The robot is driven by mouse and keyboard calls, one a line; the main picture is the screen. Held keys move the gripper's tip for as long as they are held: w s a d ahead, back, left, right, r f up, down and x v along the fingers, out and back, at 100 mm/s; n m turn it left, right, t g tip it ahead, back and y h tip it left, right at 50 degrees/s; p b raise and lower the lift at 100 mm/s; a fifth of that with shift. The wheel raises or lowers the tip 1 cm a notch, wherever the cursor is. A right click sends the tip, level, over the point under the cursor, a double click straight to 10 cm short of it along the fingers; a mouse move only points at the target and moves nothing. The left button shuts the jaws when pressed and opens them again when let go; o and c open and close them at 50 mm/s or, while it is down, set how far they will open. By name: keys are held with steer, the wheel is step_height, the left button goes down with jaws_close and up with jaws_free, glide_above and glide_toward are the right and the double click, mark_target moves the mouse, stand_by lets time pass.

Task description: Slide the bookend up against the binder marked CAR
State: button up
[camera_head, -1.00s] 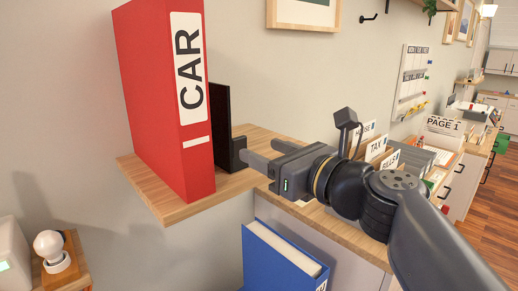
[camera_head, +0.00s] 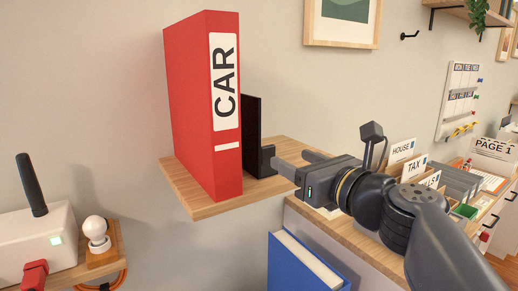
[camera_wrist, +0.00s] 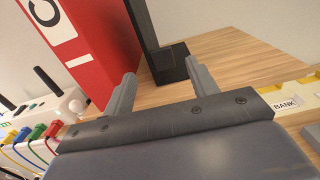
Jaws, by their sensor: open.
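The red binder marked CAR (camera_head: 226,85) stands upright on a small wooden shelf (camera_head: 204,208). A black bookend (camera_head: 252,118) stands just to its right, with an upright plate and a low block at its foot. In the wrist view a narrow gap seems to separate the bookend (camera_wrist: 170,62) from the binder (camera_wrist: 97,40); whether they touch lower down is unclear. My gripper (camera_head: 291,163) is open and empty, right of the bookend. In the wrist view its fingertips (camera_wrist: 160,72) are spread on either side of the bookend's block, close to it; contact cannot be told.
A blue binder (camera_head: 305,262) stands below the shelf. A wooden counter with labelled files (camera_head: 413,166) lies to the right. A white box with a black antenna (camera_head: 38,240) and a bulb (camera_head: 96,232) are at lower left. Bare shelf lies in front of the bookend.

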mark_target(269, 147)
steer(key=x, duration=0.9)
steer(key=shift+w+a, duration=0.25)
steer(key=shift+w, duration=0.05)
